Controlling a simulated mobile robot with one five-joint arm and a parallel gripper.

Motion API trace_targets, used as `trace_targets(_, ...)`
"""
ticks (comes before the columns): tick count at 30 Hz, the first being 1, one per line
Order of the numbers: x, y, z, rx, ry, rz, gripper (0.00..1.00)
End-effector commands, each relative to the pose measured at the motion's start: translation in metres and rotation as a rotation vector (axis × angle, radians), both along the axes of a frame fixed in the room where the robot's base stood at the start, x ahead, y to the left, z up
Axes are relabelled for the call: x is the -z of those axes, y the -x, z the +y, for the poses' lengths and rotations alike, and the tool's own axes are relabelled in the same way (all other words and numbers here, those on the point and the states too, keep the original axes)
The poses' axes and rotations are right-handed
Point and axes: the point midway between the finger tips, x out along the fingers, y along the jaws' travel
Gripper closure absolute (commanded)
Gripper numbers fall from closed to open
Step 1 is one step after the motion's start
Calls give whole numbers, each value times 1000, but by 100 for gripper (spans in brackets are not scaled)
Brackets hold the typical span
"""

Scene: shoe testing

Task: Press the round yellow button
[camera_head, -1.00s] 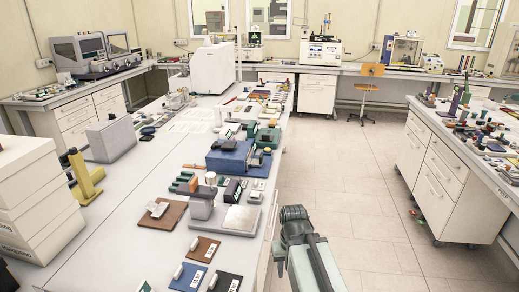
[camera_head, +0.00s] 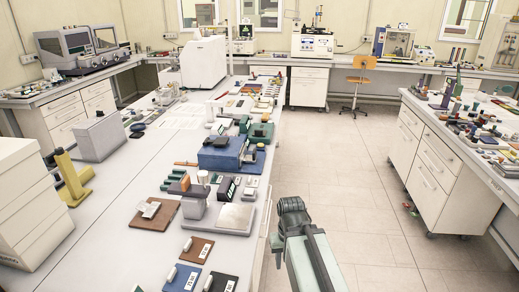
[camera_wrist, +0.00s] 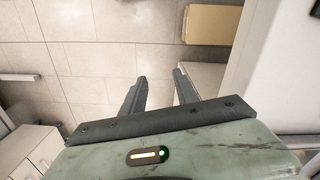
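I cannot pick out a round yellow button in either view; at this size the small parts on the benches are too small to tell. My gripper (camera_wrist: 160,74) shows in the wrist view with its two dark fingers apart and nothing between them. It hangs over the tiled floor. In the head view my arm stands just right of the left bench (camera_head: 118,240), over the aisle, and its fingers cannot be made out there.
The left bench holds a blue box (camera_head: 226,153), a grey scale-like device (camera_head: 235,217) and a yellow stand (camera_head: 72,178). A right bench (camera_head: 442,160) carries many small parts. An orange chair (camera_head: 362,65) stands at the back. The aisle floor (camera_head: 330,160) between is clear.

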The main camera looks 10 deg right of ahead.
Motion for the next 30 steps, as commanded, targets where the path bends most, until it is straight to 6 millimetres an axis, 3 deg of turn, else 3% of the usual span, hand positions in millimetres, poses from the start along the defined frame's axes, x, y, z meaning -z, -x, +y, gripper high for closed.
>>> trace_targets(11, 0, 0, 0, 0, 0, 0, 64)
trace_targets(15, 0, 0, 0, 0, 0, 0, 100)
trace_targets(30, 0, 0, 0, 0, 0, 0, 100)
